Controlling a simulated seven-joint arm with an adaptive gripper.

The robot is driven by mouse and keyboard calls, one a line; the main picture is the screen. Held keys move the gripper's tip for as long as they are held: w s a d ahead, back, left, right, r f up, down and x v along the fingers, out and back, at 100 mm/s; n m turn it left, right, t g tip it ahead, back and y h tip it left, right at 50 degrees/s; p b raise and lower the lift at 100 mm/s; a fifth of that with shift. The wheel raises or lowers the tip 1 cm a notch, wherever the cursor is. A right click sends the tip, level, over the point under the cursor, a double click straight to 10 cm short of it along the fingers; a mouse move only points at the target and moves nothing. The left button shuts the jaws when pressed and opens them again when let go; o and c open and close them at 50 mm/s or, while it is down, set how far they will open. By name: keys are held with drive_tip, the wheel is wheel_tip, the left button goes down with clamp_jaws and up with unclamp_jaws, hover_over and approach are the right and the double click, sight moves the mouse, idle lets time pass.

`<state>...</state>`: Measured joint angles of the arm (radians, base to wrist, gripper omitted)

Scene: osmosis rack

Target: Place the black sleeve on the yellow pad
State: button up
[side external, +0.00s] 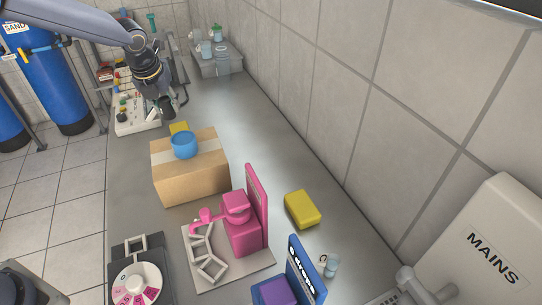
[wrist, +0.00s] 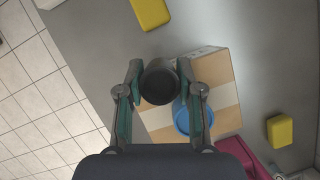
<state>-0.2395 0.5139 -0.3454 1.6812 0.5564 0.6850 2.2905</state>
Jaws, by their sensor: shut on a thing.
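My gripper (side external: 163,99) is shut on the black sleeve (side external: 167,108), high over the back part of the bench, behind the cardboard box. In the wrist view the sleeve (wrist: 159,86) sits between the two fingers, and I look down on its round dark end. One yellow pad-like piece (side external: 179,127) lies just behind the box and is partly hidden by it; it also shows at the top of the wrist view (wrist: 150,12). A second yellow block (side external: 302,209) lies right of the pink stand. I cannot tell which of the two is the pad meant.
A taped cardboard box (side external: 205,180) carries a blue cup (side external: 184,145). A pink stand (side external: 240,225), a dial device (side external: 137,284) and a blue holder (side external: 300,272) stand nearer the camera.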

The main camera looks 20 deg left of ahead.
drive_tip(key=s+a+n, duration=0.2)
drive_tip(key=s+a, duration=0.2)
drive_tip(key=a, duration=0.1)
approach(180, 126)
drive_tip(key=shift+w+a+f+y, duration=0.3)
drive_tip(key=shift+w+f, duration=0.2)
drive_tip(key=shift+w, duration=0.3)
drive_tip(key=shift+w+f, duration=0.15)
drive_tip(key=shift+f, duration=0.05)
drive_tip(key=shift+w+f, duration=0.15)
drive_tip(key=shift+f, duration=1.5)
drive_tip(key=shift+f, duration=0.15)
drive_tip(key=o, duration=1)
drive_tip(key=shift+c, duration=0.2)
